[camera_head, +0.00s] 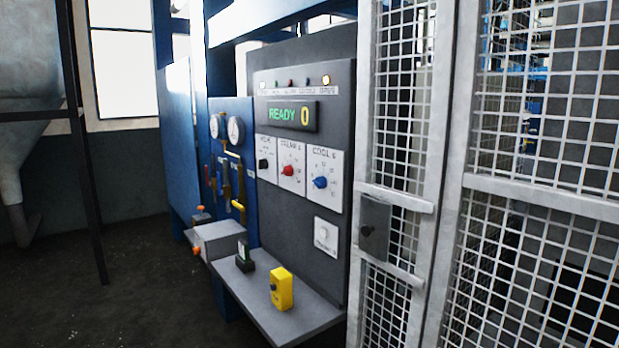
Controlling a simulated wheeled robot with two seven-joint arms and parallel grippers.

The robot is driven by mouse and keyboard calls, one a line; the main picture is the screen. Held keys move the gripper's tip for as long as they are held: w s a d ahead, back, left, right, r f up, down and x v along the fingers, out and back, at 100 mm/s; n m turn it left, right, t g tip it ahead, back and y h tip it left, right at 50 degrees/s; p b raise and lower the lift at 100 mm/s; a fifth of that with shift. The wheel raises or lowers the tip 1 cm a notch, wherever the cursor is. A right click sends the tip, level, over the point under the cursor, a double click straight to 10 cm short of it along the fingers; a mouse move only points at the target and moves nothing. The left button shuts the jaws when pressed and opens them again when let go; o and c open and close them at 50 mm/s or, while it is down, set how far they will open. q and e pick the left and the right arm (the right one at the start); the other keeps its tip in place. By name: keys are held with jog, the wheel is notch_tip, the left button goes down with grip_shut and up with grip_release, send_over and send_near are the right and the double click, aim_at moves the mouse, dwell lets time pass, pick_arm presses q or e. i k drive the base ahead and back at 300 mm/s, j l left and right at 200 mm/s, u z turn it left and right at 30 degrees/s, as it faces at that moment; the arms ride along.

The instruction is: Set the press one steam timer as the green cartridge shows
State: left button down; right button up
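A grey control panel stands in the middle, with a display (290,115) reading READY in green and 0 in yellow. Below it are three white dial plates. The middle one, which seems to read STEAM, has a red knob (287,171); its exact setting is too small to read. A small dark green block with a pale mark (243,252), possibly the green cartridge, sits in a black base on the grey shelf (285,318) below. Its marking is not legible. Neither of my grippers is in view.
A black knob (264,163) is left of the red one and a blue knob (320,182) right of it. A yellow box (281,288) stands on the shelf. Gauges (236,130) and pipes are on a blue panel at left. A mesh gate (400,200) stands close at right.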

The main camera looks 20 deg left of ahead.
aim_at(288, 172)
jog(key=i+j, duration=0.1)
jog(key=j, duration=0.3)
jog(key=i+j+u, duration=0.1)
jog(key=j, duration=0.3)
jog(key=i+j, duration=0.1)
jog(key=j, duration=0.3)
jog(key=i+j, duration=0.1)
jog(key=j, duration=0.25)
jog(key=i+j+u, duration=0.1)
jog(key=j, duration=0.3)
jog(key=i+j, duration=0.15)
jog(key=j, duration=0.25)
